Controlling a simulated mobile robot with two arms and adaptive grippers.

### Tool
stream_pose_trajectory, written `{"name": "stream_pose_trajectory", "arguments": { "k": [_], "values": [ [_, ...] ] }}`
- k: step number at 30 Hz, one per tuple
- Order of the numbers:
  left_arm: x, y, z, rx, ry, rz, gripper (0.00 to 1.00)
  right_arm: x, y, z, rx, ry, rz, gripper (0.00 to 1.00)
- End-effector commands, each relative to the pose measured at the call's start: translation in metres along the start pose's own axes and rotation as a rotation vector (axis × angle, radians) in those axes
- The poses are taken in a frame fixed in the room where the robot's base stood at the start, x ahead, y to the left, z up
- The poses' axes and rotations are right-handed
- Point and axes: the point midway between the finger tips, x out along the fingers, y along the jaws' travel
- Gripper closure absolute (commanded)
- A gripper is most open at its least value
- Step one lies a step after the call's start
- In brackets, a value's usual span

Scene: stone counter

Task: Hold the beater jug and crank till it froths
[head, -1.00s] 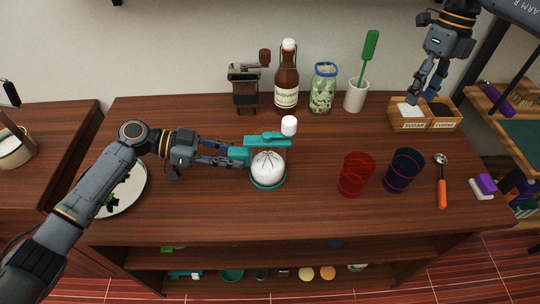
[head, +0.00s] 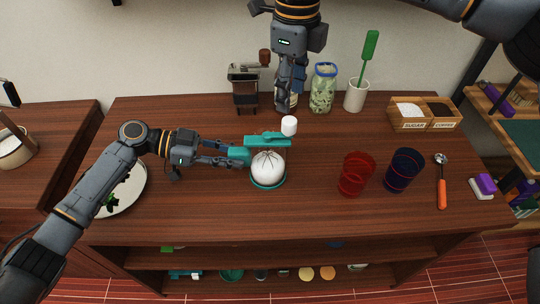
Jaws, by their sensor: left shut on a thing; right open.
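The beater jug (head: 268,169) stands upright near the middle of the counter, a round body with white contents and whisk wires inside. Its teal top (head: 266,141) carries a crank with a white knob (head: 289,126) at the back right. My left gripper (head: 242,155) comes in from the left and is shut on the teal handle at the jug's left side. My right gripper (head: 287,100) is open and empty, pointing down behind the jug and the white knob. It is apart from the knob and hides most of the brown bottle.
A coffee grinder (head: 244,88), a glass jar (head: 323,88) and a white utensil pot (head: 356,96) line the back. A red cup (head: 354,176), a dark blue cup (head: 403,171) and an orange-handled scoop (head: 441,187) stand or lie right of the jug. A plate (head: 127,197) lies under my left arm.

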Motion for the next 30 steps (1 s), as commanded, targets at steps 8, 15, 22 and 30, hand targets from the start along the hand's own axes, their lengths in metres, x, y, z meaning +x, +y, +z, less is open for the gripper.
{"name": "stream_pose_trajectory", "arguments": {
  "k": [8,15,22,30],
  "values": [
    [0.000,0.000,0.000,0.000,-0.001,-0.001,1.00,0.041,0.000,-0.002,0.001,0.004,0.003,0.51],
    [0.000,0.000,0.000,0.000,-0.001,-0.001,1.00,0.068,0.000,-0.001,0.002,0.002,0.003,0.51],
    [0.000,0.000,0.000,0.000,-0.001,-0.001,1.00,0.078,-0.001,-0.001,0.001,0.001,0.002,0.51],
    [0.000,0.000,0.000,0.000,-0.001,-0.001,1.00,0.078,-0.001,-0.001,0.002,0.001,0.001,0.55]
  ]
}}
